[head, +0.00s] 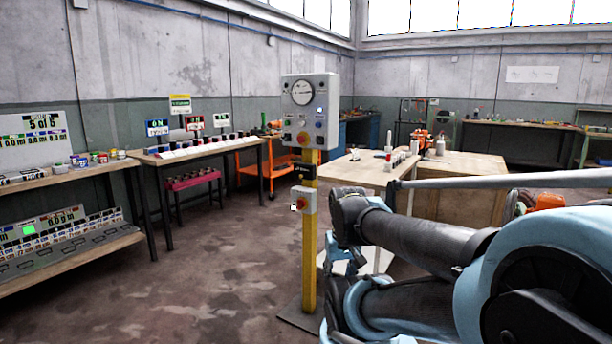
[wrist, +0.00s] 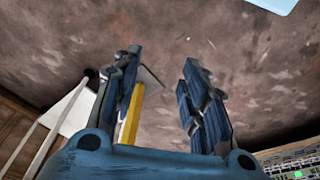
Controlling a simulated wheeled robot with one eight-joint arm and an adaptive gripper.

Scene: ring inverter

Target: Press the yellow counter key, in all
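A grey control box (head: 310,112) with a round dial (head: 303,92) and several small coloured knobs or keys stands on a yellow post (head: 309,255) in the middle of the head view. A red knob on a yellow surround (head: 303,138) shows low on its face. The keys are too small for me to tell which is the yellow counter key. My gripper (wrist: 162,60) is open and empty in the wrist view, its two fingers well apart above bare floor. The yellow post (wrist: 131,120) shows beside and beyond the left finger. My arm hides part of the area right of the post.
A smaller box with a red button (head: 303,199) is fixed lower on the post. A long bench (head: 205,150) with signs and small items lies along the left wall. A light table (head: 350,175) stands behind the post. The floor (head: 215,280) left of the post is clear.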

